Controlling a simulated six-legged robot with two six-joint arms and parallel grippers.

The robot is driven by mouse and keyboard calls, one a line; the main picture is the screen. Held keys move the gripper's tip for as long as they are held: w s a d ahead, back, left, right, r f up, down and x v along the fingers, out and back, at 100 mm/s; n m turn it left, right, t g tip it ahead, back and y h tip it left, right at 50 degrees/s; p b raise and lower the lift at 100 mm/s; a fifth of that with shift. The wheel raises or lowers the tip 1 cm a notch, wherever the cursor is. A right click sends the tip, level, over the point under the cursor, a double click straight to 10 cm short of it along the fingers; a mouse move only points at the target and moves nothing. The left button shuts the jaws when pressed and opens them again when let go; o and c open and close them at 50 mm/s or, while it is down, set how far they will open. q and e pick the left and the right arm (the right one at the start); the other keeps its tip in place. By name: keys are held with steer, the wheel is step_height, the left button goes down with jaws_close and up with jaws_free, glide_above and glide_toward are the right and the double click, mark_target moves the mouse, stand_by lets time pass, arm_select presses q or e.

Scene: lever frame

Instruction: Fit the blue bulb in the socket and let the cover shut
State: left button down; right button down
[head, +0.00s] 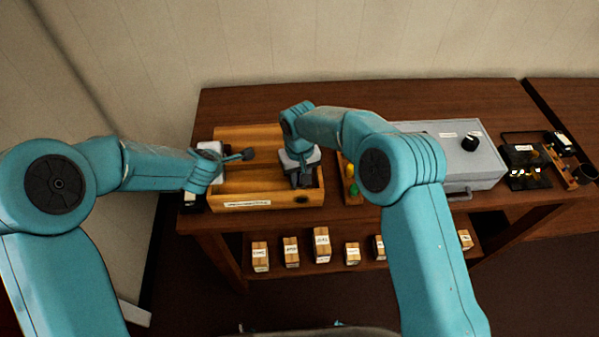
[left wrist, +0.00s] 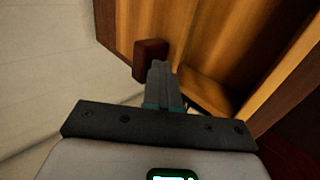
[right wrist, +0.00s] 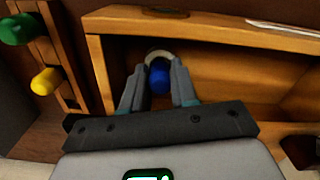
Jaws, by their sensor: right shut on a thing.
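The open wooden box, the lever frame (head: 232,205), stands on the table. My right gripper (head: 303,178) reaches down into its right end. In the right wrist view my right gripper (right wrist: 158,82) is shut on the blue bulb (right wrist: 160,78), one finger on each side. A pale round ring, apparently the socket (right wrist: 158,56), shows right behind the bulb; how deep the bulb sits cannot be told. My left gripper (left wrist: 162,82) has its fingers together, beside a dark red-brown block (left wrist: 151,57), perhaps the lever's knob. Whether they touch is unclear. The cover cannot be made out surely.
A rack with a green bulb (right wrist: 15,30) and a yellow bulb (right wrist: 45,81) stands beside the box. A grey case (head: 470,165) with a black knob is farther right. Several small labelled boxes (head: 321,245) stand on the shelf below.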

steer(key=c, duration=0.8)
jaws_free()
step_height(320, 180, up, 12)
